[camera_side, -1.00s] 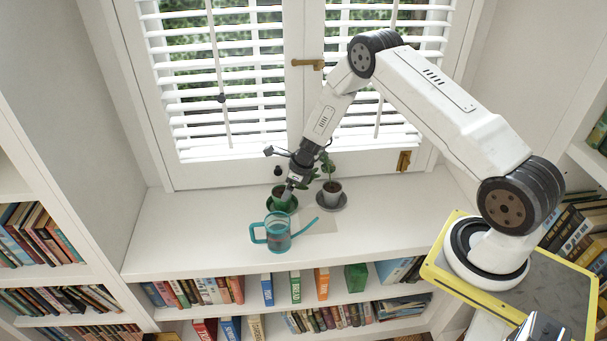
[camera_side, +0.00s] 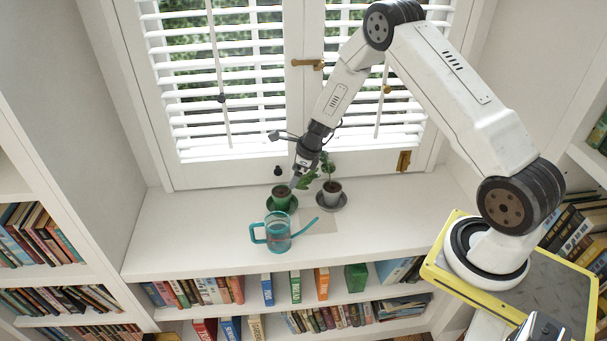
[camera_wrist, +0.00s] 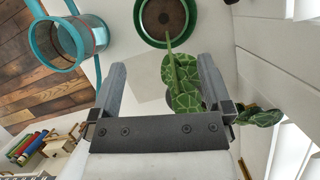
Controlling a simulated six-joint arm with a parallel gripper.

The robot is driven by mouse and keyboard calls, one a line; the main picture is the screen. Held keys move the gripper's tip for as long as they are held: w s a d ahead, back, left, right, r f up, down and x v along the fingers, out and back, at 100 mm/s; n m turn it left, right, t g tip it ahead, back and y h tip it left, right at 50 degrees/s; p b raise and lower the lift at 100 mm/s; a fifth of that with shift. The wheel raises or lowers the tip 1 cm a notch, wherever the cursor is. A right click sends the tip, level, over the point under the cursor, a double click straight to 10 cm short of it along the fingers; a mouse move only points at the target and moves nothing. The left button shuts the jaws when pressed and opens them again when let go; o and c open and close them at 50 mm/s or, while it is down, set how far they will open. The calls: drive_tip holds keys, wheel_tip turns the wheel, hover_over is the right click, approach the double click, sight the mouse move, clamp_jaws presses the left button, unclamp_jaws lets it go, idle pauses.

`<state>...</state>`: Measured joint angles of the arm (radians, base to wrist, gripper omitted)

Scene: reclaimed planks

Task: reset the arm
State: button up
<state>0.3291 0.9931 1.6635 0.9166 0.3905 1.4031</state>
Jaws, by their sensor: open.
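My gripper (camera_side: 295,184) hangs just above the green pot (camera_side: 281,196) on the white sill. In the wrist view my gripper (camera_wrist: 160,75) shows its two fingers wide apart with a patterned green leaf (camera_wrist: 182,82) between them. The green pot (camera_wrist: 167,20) lies beyond the fingertips in that view, with dark soil inside. A teal watering can (camera_side: 277,232) stands in front of the green pot, its spout pointing right; it also shows in the wrist view (camera_wrist: 66,42). A grey pot (camera_side: 332,190) with a leafy plant stands right of the green pot on a dark saucer.
The sill (camera_side: 190,225) is bare to the left. A pale flat sheet (camera_side: 319,222) lies by the can's spout. The shuttered window (camera_side: 230,90) rises close behind. Books (camera_side: 200,291) fill the shelves below the sill.

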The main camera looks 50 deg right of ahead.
drive_tip(key=s+a+r+n+h, duration=0.1)
drive_tip(key=s+a+r+n, duration=0.2)
drive_tip(key=s+r+n, duration=0.3)
drive_tip(key=s+a+r+n, duration=0.4)
drive_tip(key=s+r+n, duration=0.2)
drive_tip(key=n, duration=0.7)
drive_tip(key=s+a+r+n+g+h, duration=0.1)
drive_tip(key=s+a+r+n, duration=0.3)
drive_tip(key=s+n, duration=0.5)
drive_tip(key=shift+s+a+r+n+h, duration=0.15)
drive_tip(key=shift+s+r+n+h, duration=0.15)
drive_tip(key=shift+r+n, duration=0.5)
drive_tip(key=shift+w+r, duration=0.1)
drive_tip(key=shift+w, duration=0.05)
